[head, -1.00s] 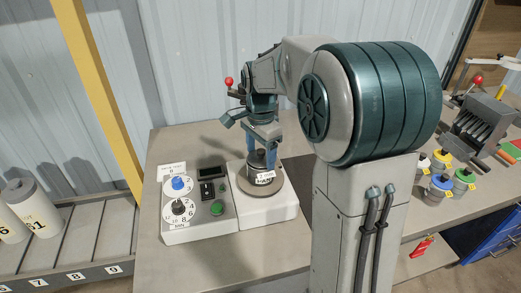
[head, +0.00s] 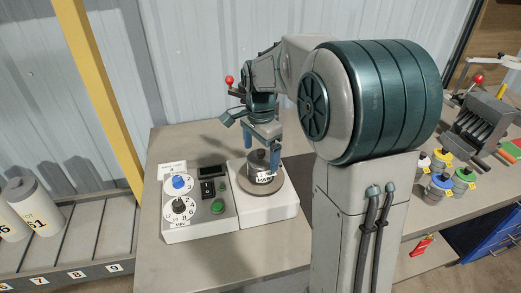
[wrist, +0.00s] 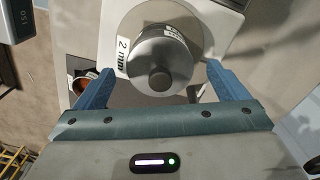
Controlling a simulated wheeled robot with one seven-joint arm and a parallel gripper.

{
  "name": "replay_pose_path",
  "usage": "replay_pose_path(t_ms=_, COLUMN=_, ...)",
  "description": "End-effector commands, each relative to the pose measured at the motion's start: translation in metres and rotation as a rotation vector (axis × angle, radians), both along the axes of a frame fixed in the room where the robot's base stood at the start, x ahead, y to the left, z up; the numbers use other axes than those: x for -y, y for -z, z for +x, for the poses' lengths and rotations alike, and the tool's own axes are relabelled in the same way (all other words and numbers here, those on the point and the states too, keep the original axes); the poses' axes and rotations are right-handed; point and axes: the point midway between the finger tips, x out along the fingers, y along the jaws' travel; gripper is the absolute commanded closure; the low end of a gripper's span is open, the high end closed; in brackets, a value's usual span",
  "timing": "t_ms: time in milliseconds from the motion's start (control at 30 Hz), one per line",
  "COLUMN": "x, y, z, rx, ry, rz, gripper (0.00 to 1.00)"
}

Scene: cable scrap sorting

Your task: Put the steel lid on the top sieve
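The steel lid (head: 256,163), a round grey disc with a dark knob, sits on top of the short sieve stack (head: 263,178). In the wrist view, the lid (wrist: 160,58) looks flat and roughly centred on the sieve, whose label reads 2 mm (wrist: 123,57). Whether its rim is fully seated is too small to tell. My gripper (head: 261,156) is open above and just behind the stack. In the wrist view, the blue fingers of my gripper (wrist: 159,72) are wide apart, with nothing between them touching.
The stack stands on a white shaker base (head: 268,208) with a round plate. A control box (head: 198,205) with dials and a green button is to its left. Several small capped jars (head: 440,178) are at the right. Bare bench lies in front.

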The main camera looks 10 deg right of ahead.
Motion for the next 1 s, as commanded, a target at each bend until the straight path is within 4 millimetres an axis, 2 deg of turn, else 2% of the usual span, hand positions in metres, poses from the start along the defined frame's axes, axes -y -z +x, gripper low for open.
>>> replay_pose_path(t_ms=167, x=0.000, y=-0.001, z=0.000, rx=0.000, ry=0.000, rz=0.000, gripper=0.07)
replay_pose_path(t_ms=267, x=0.000, y=-0.009, z=0.001, rx=0.004, ry=0.000, rz=-0.001, gripper=0.07)
replay_pose_path(t_ms=367, x=0.000, y=-0.025, z=0.001, rx=0.005, ry=0.000, rz=0.000, gripper=0.07)
replay_pose_path(t_ms=700, x=0.000, y=-0.102, z=0.001, rx=0.004, ry=0.000, rz=0.000, gripper=0.07)
replay_pose_path(t_ms=833, x=0.000, y=-0.122, z=0.000, rx=0.003, ry=0.000, rz=0.000, gripper=0.07)
replay_pose_path(t_ms=1000, x=0.000, y=-0.136, z=0.000, rx=0.000, ry=0.000, rz=0.000, gripper=0.07)
